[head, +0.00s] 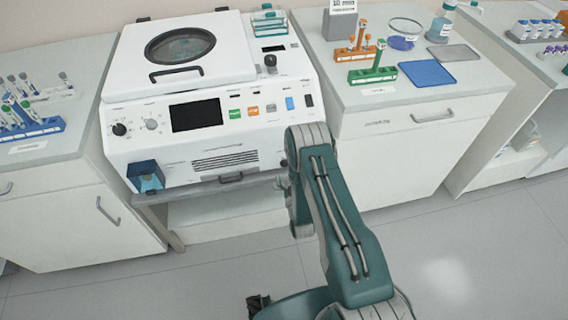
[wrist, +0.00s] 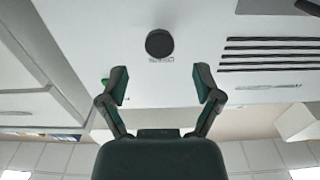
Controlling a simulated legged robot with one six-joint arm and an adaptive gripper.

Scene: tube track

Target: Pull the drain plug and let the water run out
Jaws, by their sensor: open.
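The white bath machine (head: 150,85) stands on the middle bench, with a round window in its closed lid. A round black plug (wrist: 160,43) sits in its white front panel in the wrist view, with a small label beside it. In the head view a dark round spot (head: 284,163), seemingly the same plug, shows at the front's lower right, partly hidden by my arm. My gripper (wrist: 160,80) is open and empty, its fingertips apart on either side of the plug's line and short of it. In the head view my arm hides most of the gripper. No running water shows.
A grey ledge (head: 180,192) with a dark handle runs below the machine's front. A blue-tinted box (head: 146,176) is at its lower left. Tube racks (head: 372,72) and a blue mat (head: 427,73) lie on the right bench. The floor in front is clear.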

